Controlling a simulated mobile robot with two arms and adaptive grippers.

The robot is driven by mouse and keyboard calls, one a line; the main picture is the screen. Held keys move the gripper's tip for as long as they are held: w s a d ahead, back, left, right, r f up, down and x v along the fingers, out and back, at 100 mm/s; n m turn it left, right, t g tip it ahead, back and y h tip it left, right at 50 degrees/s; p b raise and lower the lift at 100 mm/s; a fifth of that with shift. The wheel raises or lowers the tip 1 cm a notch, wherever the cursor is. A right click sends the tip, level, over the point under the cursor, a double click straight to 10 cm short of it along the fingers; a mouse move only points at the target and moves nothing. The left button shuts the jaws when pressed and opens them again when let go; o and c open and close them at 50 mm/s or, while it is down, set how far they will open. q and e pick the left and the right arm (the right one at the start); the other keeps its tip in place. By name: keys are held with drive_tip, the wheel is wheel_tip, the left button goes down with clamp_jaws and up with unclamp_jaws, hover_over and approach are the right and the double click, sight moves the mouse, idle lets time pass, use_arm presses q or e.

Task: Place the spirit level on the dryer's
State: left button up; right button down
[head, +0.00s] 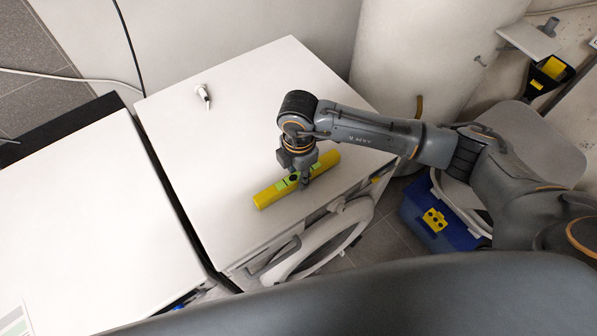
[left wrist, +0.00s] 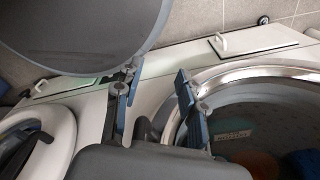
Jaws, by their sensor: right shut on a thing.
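A yellow spirit level (head: 270,195) with green vials lies level over the front part of a white machine top (head: 215,140), which I take to be the dryer's. My right gripper (head: 304,180) points down and is shut on the level near its middle, hiding part of it. I cannot tell whether the level touches the top or hangs just above it. My left gripper is outside the head view. In the left wrist view its two fingers (left wrist: 158,92) stand apart with nothing between them, in front of the machines.
A small white object (head: 204,95) lies at the back of the top. A second white machine top (head: 70,230) is at left, beyond a dark gap. An open round door (head: 325,238) sticks out in front. A blue box (head: 424,222) stands on the floor at right. An open drum (left wrist: 250,120) shows in the left wrist view.

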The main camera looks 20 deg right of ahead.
sight(298, 175)
drive_tip(key=shift+f, duration=0.15)
drive_tip(key=shift+f, duration=0.2)
drive_tip(key=c, duration=1.1)
unclamp_jaws()
drive_tip(key=shift+r, duration=0.15)
drive_tip(key=shift+r, duration=0.2)
wheel_tip(298, 175, up, 12)
drive_tip(key=b, duration=0.2)
drive_tip(key=shift+f, duration=0.1)
